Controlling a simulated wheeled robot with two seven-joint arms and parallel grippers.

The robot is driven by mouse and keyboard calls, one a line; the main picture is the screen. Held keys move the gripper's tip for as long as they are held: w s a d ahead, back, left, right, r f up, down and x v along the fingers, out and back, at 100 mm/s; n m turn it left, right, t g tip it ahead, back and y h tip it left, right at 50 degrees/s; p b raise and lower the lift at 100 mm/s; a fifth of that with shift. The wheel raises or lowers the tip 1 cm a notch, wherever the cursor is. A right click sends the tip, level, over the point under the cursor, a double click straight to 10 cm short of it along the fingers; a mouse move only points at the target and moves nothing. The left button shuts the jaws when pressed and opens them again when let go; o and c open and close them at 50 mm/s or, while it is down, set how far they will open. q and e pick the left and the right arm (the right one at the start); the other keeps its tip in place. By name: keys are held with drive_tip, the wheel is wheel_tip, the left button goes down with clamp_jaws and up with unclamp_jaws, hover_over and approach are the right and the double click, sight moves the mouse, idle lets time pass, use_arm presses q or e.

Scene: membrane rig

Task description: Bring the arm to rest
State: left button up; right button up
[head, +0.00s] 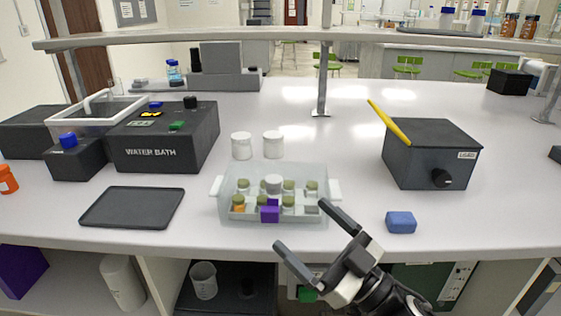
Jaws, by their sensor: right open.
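My right gripper (308,229) is at the front edge of the bench, its two dark fingers spread apart with nothing between them. It comes in from the lower right. Its upper fingertip appears close to the front right corner of a clear tray (225,208) with several small capped vials; I cannot tell whether they touch. My left gripper does not show.
A blue sponge-like block (400,222) lies right of the gripper. A dark box with a knob (430,158) carries a yellow stick (390,122). Two white jars (242,146) stand behind the tray. A black mat (132,207) and water bath (165,142) are left.

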drive_tip(key=s+d+f+m+t+h, duration=0.1)
drive_tip(key=d+f+m+h, duration=0.25)
drive_tip(key=f+h, duration=0.2)
drive_tip(key=s+d+f+m+t+h, duration=0.1)
drive_tip(key=d+f+m+t+h, duration=0.1)
drive_tip(key=f+m+h, duration=0.4)
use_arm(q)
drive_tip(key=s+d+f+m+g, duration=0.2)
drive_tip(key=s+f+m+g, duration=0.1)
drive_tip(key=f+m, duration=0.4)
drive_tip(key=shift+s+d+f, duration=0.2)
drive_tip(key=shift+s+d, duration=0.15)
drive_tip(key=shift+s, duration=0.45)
use_arm(e)
drive_tip(key=s+d+f+g+h, duration=0.3)
drive_tip(key=s+f+g, duration=0.4)
drive_tip(key=s+f, duration=0.6)
wheel_tip(320, 180, down, 2)
drive_tip(key=shift+d+f, duration=0.1)
drive_tip(key=shift+d, duration=0.5)
